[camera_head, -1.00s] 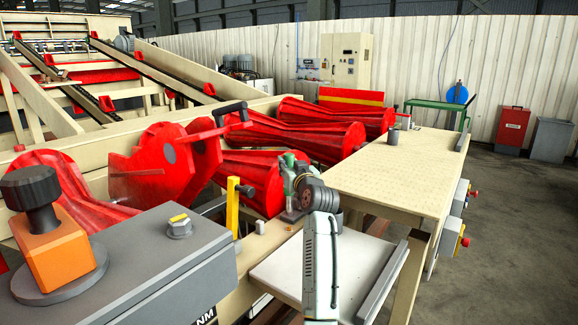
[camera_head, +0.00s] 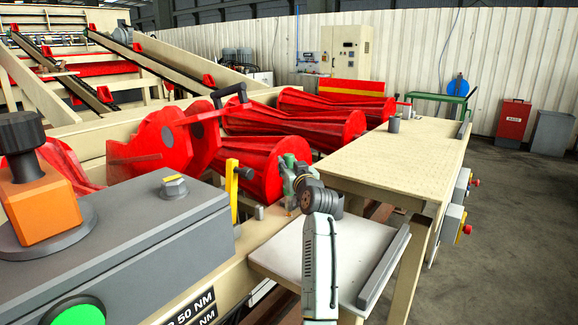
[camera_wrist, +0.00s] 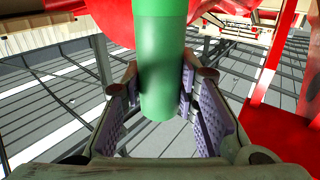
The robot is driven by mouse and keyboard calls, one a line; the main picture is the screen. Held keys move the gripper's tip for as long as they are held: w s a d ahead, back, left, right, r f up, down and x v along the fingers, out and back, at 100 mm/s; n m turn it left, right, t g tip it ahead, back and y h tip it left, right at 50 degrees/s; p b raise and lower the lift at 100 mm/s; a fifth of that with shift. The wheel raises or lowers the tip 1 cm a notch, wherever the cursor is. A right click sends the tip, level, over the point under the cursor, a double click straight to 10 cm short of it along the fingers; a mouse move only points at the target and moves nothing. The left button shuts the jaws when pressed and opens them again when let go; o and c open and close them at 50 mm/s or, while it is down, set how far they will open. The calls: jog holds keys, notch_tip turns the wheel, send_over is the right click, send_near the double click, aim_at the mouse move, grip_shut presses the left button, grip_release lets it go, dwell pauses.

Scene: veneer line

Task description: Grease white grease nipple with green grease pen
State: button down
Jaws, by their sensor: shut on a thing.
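My gripper (camera_wrist: 160,88) is shut on the green grease pen (camera_wrist: 160,50), a smooth green cylinder, in the wrist view. The pen stands between the two purple-padded fingers and runs up out of the frame; its far end is not shown. In the head view my gripper (camera_head: 292,170) is small, in front of a red ribbed roller at the machine's near edge. Pen and gripper are hard to separate there. I cannot make out a white grease nipple for certain; a small pale stub (camera_head: 259,212) sits on the beige frame left of my gripper.
Red rollers (camera_head: 265,175) lie close behind my gripper. A yellow lever (camera_head: 232,185) and a grey box (camera_head: 150,245) with an orange-and-black knob stand to its left. A pale shelf (camera_head: 285,250) lies below; a beige table (camera_head: 390,165) is to the right.

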jog(key=shift+s+f+b, duration=0.1)
jog(key=shift+f+b, duration=0.3)
jog(key=shift+f, duration=0.05)
dwell(0.3)
jog(key=shift+d+r, duration=0.1)
jog(key=shift+r, duration=0.2)
dwell(0.9)
jog(key=shift+f, duration=0.15)
jog(key=shift+f+b, duration=0.35)
jog(key=shift+f, duration=0.1)
jog(key=shift+d, duration=0.1)
jog(key=shift+w+d+r, duration=0.15)
jog(key=shift+w+r, duration=0.05)
jog(key=shift+r, duration=0.2)
dwell(1.1)
